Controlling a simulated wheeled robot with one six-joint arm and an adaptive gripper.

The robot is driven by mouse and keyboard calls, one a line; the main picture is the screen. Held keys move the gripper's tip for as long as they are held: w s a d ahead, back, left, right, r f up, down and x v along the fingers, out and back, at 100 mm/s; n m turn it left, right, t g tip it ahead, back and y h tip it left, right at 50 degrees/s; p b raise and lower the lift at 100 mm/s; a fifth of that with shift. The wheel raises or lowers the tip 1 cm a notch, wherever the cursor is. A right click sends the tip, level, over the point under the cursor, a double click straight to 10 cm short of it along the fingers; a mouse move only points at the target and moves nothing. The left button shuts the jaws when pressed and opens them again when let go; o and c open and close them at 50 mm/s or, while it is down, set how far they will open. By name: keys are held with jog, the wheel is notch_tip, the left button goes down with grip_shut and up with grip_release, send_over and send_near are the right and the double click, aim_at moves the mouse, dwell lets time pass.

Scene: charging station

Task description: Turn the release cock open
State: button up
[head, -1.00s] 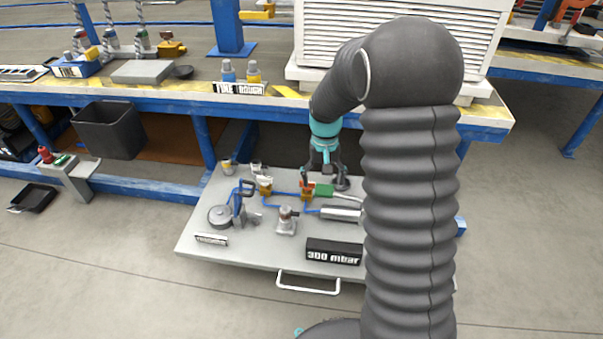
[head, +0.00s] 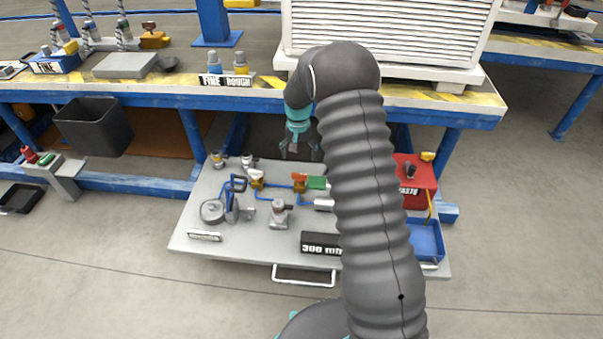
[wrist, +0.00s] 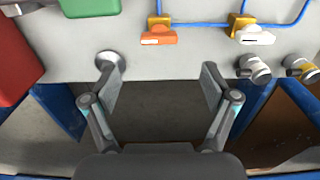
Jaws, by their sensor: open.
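Two small brass cocks sit on the grey board (head: 190,243), joined by blue tubing. One has an orange handle (head: 299,177), the other a white handle (head: 257,174). No readable label tells which is the release cock. In the wrist view the orange handle (wrist: 159,38) and the white handle (wrist: 256,38) both lie crosswise, beyond the fingertips. My gripper (head: 300,153) is open and empty, above the board's back edge and behind the orange-handled cock. In the wrist view its spread fingers (wrist: 159,75) touch neither cock.
A green block (head: 317,183) adjoins the orange-handled cock. A red waste box (head: 420,172) and blue tray (head: 427,240) stand at the board's right. Two fittings (wrist: 253,68) (wrist: 300,66) stand near the back edge. The blue-framed bench (head: 130,88) rises behind. My arm hides the board's right middle.

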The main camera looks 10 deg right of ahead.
aim_at(299, 174)
notch_tip(299, 174, down, 10)
jog(key=shift+d+r, duration=0.1)
jog(key=shift+r, duration=0.15)
